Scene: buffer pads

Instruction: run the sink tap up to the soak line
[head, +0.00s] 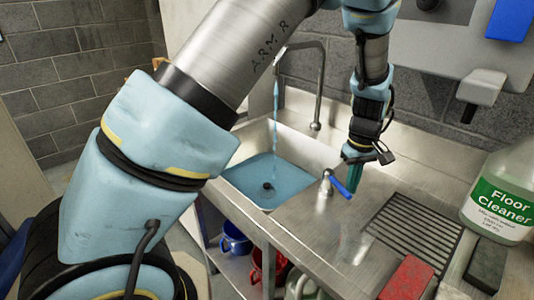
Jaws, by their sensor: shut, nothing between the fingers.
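The tap (321,85) arches over the sink from its back right, and a stream of water (275,120) falls from its spout. The sink basin (246,149) holds blue-tinted water (285,172) with a dark round piece (268,186) showing in it. I cannot make out a soak line on the walls. A tap lever (341,188) with a blue handle stands on the steel deck right of the basin. My gripper (351,157) is shut and empty, pointing down just above and behind the lever, apart from it as far as I can tell. My arm hides the basin's left part.
A grooved drainer (415,228) lies right of the lever. A floor cleaner bottle (504,195), a red pad (408,278) and a dark pad (487,264) stand or lie at the right. A wall dispenser (482,87) hangs above. Blue (235,240) and red (257,266) buckets sit below.

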